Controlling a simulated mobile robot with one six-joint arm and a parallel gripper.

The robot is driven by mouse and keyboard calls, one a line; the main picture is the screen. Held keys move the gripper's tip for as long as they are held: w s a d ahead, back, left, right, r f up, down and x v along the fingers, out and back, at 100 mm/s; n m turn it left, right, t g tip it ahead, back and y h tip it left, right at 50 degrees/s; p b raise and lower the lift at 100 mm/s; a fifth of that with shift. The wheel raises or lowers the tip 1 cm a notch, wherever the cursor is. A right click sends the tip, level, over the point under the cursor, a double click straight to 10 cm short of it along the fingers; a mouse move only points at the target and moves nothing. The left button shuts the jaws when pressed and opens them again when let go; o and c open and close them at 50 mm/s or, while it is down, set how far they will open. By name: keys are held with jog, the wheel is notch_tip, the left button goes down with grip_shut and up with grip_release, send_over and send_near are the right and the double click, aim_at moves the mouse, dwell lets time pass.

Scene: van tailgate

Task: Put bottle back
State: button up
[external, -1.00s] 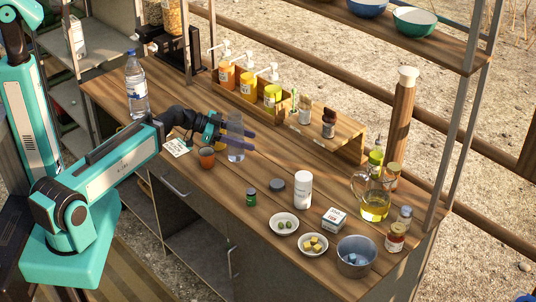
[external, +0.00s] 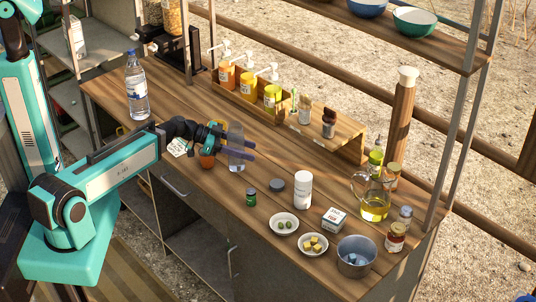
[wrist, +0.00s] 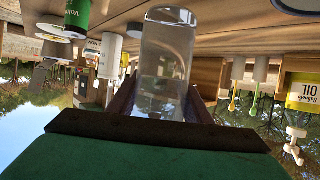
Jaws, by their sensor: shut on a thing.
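My gripper (external: 241,145) is shut on a clear, colourless cylinder (external: 236,162), a bottle or a glass, held upright. In the wrist view, which is upside down, the clear cylinder (wrist: 165,65) stands between the fingers and its lower end is close to the worktop. I cannot tell whether it touches the wood. Another bottle, a clear water bottle with a blue cap and label (external: 137,88), stands upright at the left end of the worktop, away from my gripper.
An orange cup (external: 207,160) is just beside my wrist. A green jar (external: 251,197), dark lid (external: 277,185) and white canister (external: 302,189) stand to the right. Sauce pump bottles (external: 248,86) fill a wooden rack behind. The worktop (external: 200,105) between the water bottle and rack is clear.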

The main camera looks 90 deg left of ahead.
jog(key=shift+f+p, duration=0.6)
jog(key=shift+f, duration=1.15)
jog(key=shift+f+b, duration=0.15)
jog(key=shift+b, duration=0.15)
jog(key=o, duration=1.3)
jog(key=shift+r+p, duration=0.2)
jog(key=shift+p, duration=0.1)
